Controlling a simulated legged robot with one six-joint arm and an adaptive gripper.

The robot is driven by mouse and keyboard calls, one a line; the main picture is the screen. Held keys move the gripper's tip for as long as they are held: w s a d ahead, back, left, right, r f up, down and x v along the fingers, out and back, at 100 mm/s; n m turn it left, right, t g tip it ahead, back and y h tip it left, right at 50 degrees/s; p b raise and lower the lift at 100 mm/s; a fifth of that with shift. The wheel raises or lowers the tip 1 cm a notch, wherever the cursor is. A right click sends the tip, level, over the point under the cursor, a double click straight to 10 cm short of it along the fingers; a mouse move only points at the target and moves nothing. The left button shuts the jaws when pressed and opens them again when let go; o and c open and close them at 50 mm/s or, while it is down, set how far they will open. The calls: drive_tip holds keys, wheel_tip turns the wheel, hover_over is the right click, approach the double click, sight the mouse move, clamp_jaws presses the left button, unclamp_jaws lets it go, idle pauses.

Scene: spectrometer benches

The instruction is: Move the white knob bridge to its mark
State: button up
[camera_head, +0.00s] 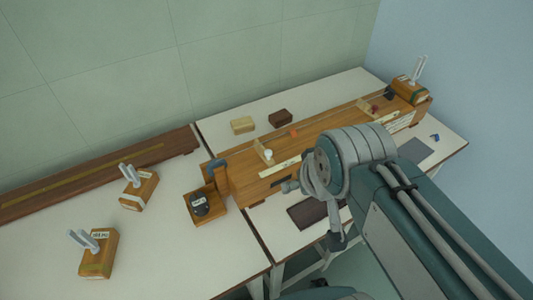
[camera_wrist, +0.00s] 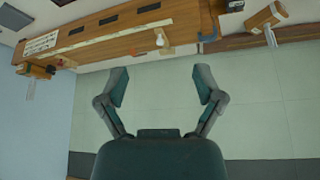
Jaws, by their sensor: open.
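The white knob bridge (camera_head: 264,152) is a small wooden piece with a white knob, standing on the long wooden instrument (camera_head: 243,187). The wrist view, turned upside down, shows its white knob (camera_wrist: 161,40) near the top centre. An orange mark (camera_head: 294,132) lies on the instrument's top, to the right of the bridge; I cannot tell whether it is the bridge's mark. My gripper (camera_wrist: 160,80) is open and empty, its two fingers apart with the wall behind. The knob shows above the gap between the fingertips in that view. My arm covers part of the instrument in the head view.
A second bridge with a red knob (camera_head: 373,108) stands farther right. A yellow block (camera_head: 242,125) and a brown block (camera_head: 280,118) lie behind the instrument. Two pronged wooden blocks (camera_head: 139,188) (camera_head: 98,254) stand left. A dark object (camera_head: 200,204) sits at the instrument's left end.

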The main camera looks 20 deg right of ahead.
drive_tip(key=w+r+m+g, duration=0.1)
drive_tip(key=w+m+g, duration=0.1)
drive_tip(key=w, duration=0.5)
drive_tip(key=m+g, duration=0.4)
hover_over(268, 151)
wheel_tip(268, 151, down, 11)
wheel_tip(268, 151, down, 10)
drive_tip(key=shift+f, duration=0.25)
clamp_jaws()
